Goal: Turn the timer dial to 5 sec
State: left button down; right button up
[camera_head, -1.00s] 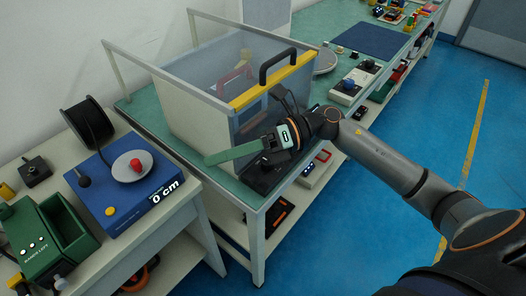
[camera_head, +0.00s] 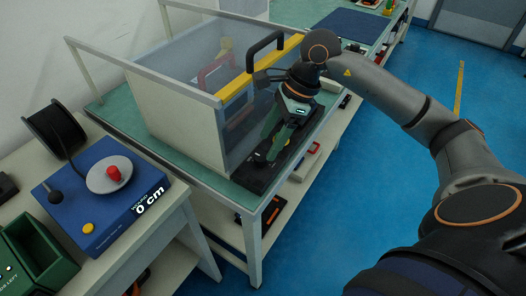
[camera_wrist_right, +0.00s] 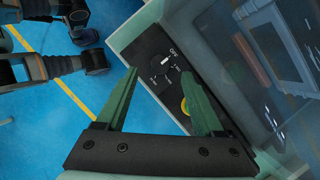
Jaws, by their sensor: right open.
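The timer dial (camera_wrist_right: 165,60) is a round dark knob with a pale pointer line on a black control panel (camera_wrist_right: 148,42), with white markings around it, one reading OFF. The panel also shows in the head view (camera_head: 256,183), at the front of the clear-walled box. My right gripper (camera_head: 268,156) is open and empty and points down over the panel. In the right wrist view its green fingers (camera_wrist_right: 160,88) stand apart, with the dial between and beyond their tips. I cannot tell the exact mark the pointer is at. My left gripper is not in view.
The clear-walled box (camera_head: 185,115) with a yellow bar and black handle (camera_head: 265,50) stands right behind my right gripper. A yellow button (camera_wrist_right: 186,106) is on the panel near one finger. A blue device (camera_head: 75,205) stands on the left table.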

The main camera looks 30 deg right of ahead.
aim_at(261, 156)
jog(key=shift+x, duration=2.25)
jog(key=shift+r, duration=0.1)
grip_shut()
